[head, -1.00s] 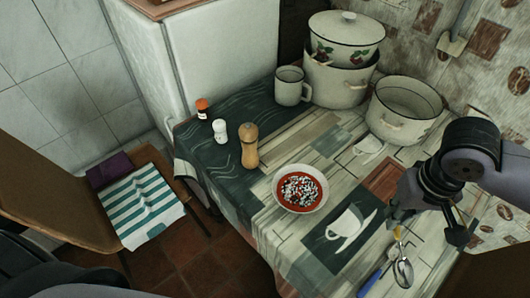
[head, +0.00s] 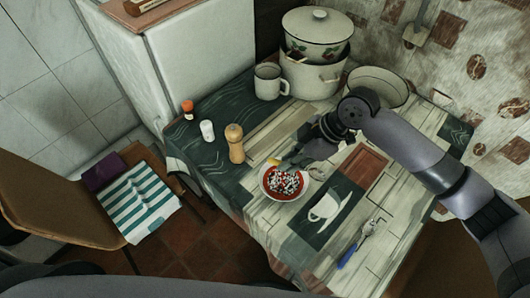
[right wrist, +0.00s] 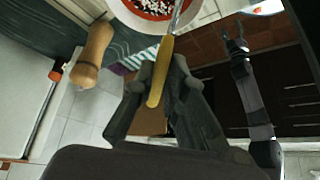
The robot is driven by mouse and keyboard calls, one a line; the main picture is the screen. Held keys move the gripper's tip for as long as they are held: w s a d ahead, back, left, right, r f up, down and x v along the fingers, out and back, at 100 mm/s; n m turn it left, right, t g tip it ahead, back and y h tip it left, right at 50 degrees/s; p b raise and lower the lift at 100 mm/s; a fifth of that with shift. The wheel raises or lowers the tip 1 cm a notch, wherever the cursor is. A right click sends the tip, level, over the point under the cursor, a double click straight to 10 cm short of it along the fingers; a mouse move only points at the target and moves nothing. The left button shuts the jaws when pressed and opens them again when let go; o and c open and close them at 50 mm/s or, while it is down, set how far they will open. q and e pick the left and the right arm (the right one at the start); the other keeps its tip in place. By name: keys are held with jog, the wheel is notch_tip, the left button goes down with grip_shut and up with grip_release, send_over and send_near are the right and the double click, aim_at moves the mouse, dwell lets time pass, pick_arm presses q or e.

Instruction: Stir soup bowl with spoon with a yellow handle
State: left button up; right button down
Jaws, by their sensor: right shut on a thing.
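The soup bowl (head: 284,184), white with red soup and pale bits, stands on the table. It also shows at the top of the right wrist view (right wrist: 146,14). My right gripper (head: 292,162) is just above its far rim. It is shut on the spoon's yellow handle (right wrist: 161,70), whose end (head: 273,161) pokes out left. The metal shaft runs along the bowl's edge in the wrist view. The spoon's head (head: 318,173) appears right of the bowl, outside it.
A wooden pepper mill (head: 235,144), a white shaker (head: 207,130) and a small red-capped bottle (head: 188,110) stand left of the bowl. A mug (head: 268,82) and enamel pots (head: 316,77) stand behind. A blue-handled tool (head: 350,255) lies at the front right.

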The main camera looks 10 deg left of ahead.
aim_at(271, 158)
jog(key=a+n+g+p, duration=0.1)
jog(key=a+n, duration=0.1)
jog(key=a+n+g+p, duration=0.1)
jog(key=a+n+g, duration=0.1)
jog(key=a, duration=0.1)
jog(key=shift+s+a+y+p, duration=0.1)
jog(key=shift+s+y+p, duration=0.1)
jog(key=shift+y+p, duration=0.2)
pick_arm(q)
jog(key=shift+s+f+b, duration=0.1)
jog(key=shift+f+b, duration=1.4)
jog(key=shift+b, duration=1.8)
pick_arm(e)
jog(key=shift+n+g, duration=0.3)
jog(key=shift+n, duration=0.3)
jog(key=shift+s+a+f, duration=0.1)
jog(key=shift+a+f, duration=0.05)
jog(key=shift+f, duration=1.35)
jog(key=shift+w+a+f, duration=0.1)
jog(key=shift+a+f, duration=0.05)
jog(key=shift+f, duration=1.35)
jog(key=shift+s+a+f, duration=0.1)
jog(key=shift+a+f, duration=0.05)
jog(key=shift+f, duration=1.35)
pick_arm(q)
jog(key=shift+f, duration=0.1)
